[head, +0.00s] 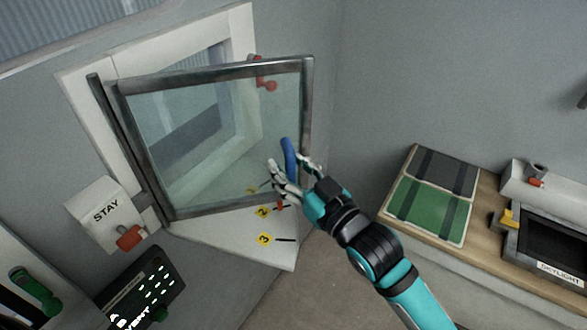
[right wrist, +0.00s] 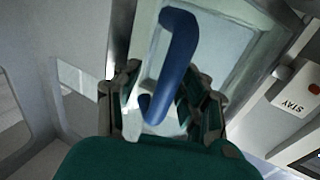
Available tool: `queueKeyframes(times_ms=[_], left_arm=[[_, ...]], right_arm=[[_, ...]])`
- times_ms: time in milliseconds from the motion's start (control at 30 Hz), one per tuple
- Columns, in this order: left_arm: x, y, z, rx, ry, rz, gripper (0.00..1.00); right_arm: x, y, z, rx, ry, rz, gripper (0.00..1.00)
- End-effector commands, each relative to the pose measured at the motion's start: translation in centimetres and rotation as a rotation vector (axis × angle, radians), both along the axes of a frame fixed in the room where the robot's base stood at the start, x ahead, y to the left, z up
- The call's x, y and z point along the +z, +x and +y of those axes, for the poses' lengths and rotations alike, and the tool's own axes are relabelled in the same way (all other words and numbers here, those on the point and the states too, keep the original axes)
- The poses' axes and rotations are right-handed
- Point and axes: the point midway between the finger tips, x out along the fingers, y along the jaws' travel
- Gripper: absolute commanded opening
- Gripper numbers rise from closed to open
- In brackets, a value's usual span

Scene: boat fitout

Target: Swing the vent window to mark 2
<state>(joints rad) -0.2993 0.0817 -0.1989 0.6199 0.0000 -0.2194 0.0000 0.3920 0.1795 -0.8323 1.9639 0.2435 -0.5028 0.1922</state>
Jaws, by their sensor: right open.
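The vent window (head: 215,135) is a glass pane in a grey frame, hinged on its left side and swung out from its white wall frame (head: 85,90). A blue handle (head: 289,157) stands on its right edge. Yellow marks lie on the white sill: mark 2 (head: 262,211), mark 3 (head: 263,239), and another seen through the glass (head: 252,190). The window's lower right corner is near mark 2. My right gripper (head: 296,168) is open, its fingers either side of the handle. In the right wrist view the handle (right wrist: 174,65) stands between the fingers; contact is unclear. My left gripper is out of view.
A STAY box (head: 105,214) with a red knob is left of the window. A dark lit panel (head: 145,290) sits below it. A red catch (head: 266,85) shows at the window's upper right. A counter (head: 480,235) with a green mat (head: 428,208) is right of my arm.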

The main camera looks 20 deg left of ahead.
Motion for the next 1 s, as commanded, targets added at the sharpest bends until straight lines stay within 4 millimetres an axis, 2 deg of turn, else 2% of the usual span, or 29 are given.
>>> queueKeyframes(times_ms=[167, 633, 800, 1000], left_arm=[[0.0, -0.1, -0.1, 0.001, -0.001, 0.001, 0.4], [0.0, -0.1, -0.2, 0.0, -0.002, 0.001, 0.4], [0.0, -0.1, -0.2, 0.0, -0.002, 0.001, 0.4], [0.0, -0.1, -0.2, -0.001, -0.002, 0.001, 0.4]], right_arm=[[-0.1, -0.8, -1.0, 0.0, -0.001, 0.001, 0.42], [-0.1, -6.5, -8.1, -0.002, -0.003, 0.001, 0.42], [0.0, -7.4, -9.2, -0.001, -0.001, 0.0, 0.42], [0.0, -7.6, -9.4, -0.001, -0.001, -0.001, 0.42]])
